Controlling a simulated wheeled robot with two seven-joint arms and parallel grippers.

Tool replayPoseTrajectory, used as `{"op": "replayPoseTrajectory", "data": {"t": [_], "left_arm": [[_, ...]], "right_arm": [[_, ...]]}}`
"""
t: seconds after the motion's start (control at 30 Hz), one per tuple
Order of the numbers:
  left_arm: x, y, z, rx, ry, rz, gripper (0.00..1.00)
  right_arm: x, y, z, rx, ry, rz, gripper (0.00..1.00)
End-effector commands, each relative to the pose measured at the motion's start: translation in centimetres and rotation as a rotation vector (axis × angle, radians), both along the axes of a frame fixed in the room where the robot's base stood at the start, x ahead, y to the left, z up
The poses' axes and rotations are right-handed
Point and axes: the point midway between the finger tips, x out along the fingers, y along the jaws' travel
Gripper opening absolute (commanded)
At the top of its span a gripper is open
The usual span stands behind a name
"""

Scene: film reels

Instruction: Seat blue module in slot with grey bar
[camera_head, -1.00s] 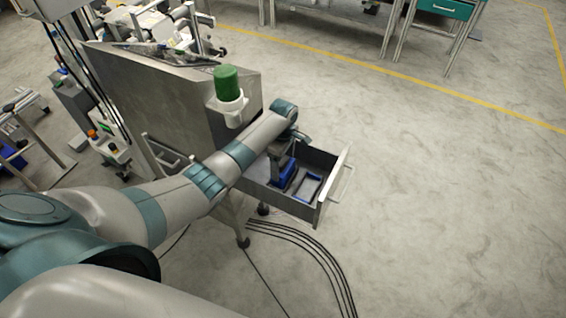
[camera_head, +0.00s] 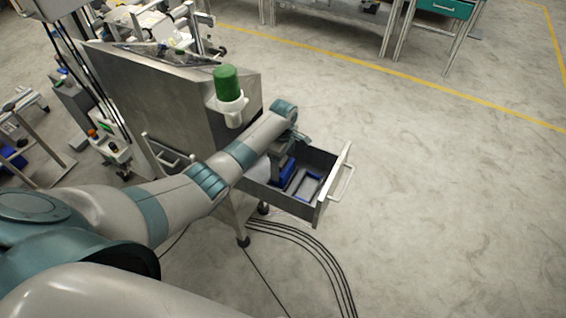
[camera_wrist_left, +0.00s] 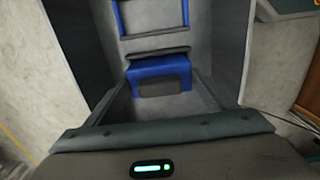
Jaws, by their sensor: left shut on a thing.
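The blue module (camera_head: 286,172) is at my left gripper (camera_head: 281,158), which is shut on it inside the open drawer (camera_head: 318,208). The module also shows in the left wrist view (camera_wrist_left: 160,70), with a grey patch on its near face. A grey bar (camera_wrist_left: 158,53) lies just beyond it. Farther on lies an empty blue-edged slot (camera_wrist_left: 185,14), which also shows in the head view (camera_head: 309,187), right of the module. The fingertips and the underside of the module are hidden, so I cannot tell if it touches the drawer floor. My right gripper is out of view.
The drawer walls stand close around the gripper. The drawer handle (camera_head: 342,183) juts out to the right. A metal cabinet (camera_head: 165,97) stands behind, with a green-topped white fixture (camera_head: 228,95) near my forearm. Cables (camera_head: 318,258) lie on the floor; the floor to the right is clear.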

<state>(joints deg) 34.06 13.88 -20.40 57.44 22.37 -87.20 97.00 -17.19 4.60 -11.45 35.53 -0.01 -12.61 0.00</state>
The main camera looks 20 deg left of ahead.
Motion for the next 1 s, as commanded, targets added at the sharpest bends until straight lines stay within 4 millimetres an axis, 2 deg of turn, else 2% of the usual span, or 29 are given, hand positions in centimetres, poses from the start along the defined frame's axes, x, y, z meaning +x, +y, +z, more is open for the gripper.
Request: {"op": "replayPoseTrajectory", "data": {"t": [0.47,0.5,0.53,0.83,1.0], "left_arm": [[0.05,0.00,-0.79,0.000,-0.001,0.000,0.46],[0.06,0.01,-0.79,0.000,-0.001,0.000,0.80],[0.06,0.01,-0.75,0.000,-0.001,0.000,0.86],[-0.03,0.00,-0.81,0.000,0.001,0.000,0.86],[-0.01,0.00,-0.17,0.000,0.000,0.001,0.86]], "right_arm": [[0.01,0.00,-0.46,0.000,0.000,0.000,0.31],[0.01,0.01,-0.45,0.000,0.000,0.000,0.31],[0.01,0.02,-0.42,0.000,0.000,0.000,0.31],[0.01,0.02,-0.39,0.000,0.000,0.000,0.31],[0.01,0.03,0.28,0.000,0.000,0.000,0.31]]}}
